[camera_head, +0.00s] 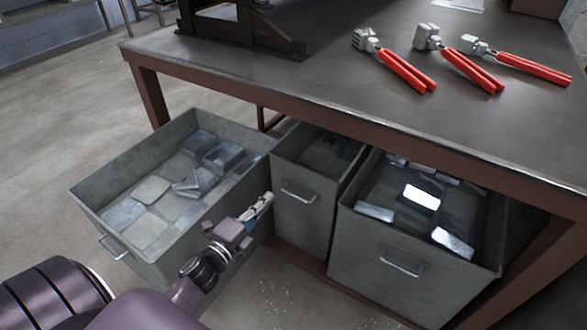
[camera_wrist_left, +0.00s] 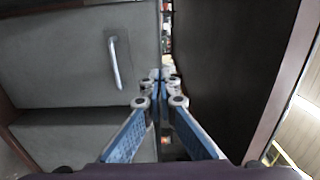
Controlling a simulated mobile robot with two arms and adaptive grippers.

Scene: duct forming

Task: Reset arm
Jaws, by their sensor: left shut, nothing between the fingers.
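My left gripper (camera_head: 262,205) is shut and empty. In the head view it is in front of the middle bin, beside the right wall of the left bin. In the left wrist view the closed fingers (camera_wrist_left: 157,78) point at a narrow gap between a grey bin front with a handle (camera_wrist_left: 114,63) and a dark wall (camera_wrist_left: 232,70). I cannot tell whether the fingertips touch either surface. My right gripper is in neither view.
A grey bin (camera_head: 85,190) with metal pieces stands at left. A middle bin (camera_head: 299,212) and a right bin (camera_head: 400,262) stand under the table (camera_head: 330,75). Red-handled pliers (camera_head: 405,72) lie on top. Open floor (camera_head: 60,105) is at left.

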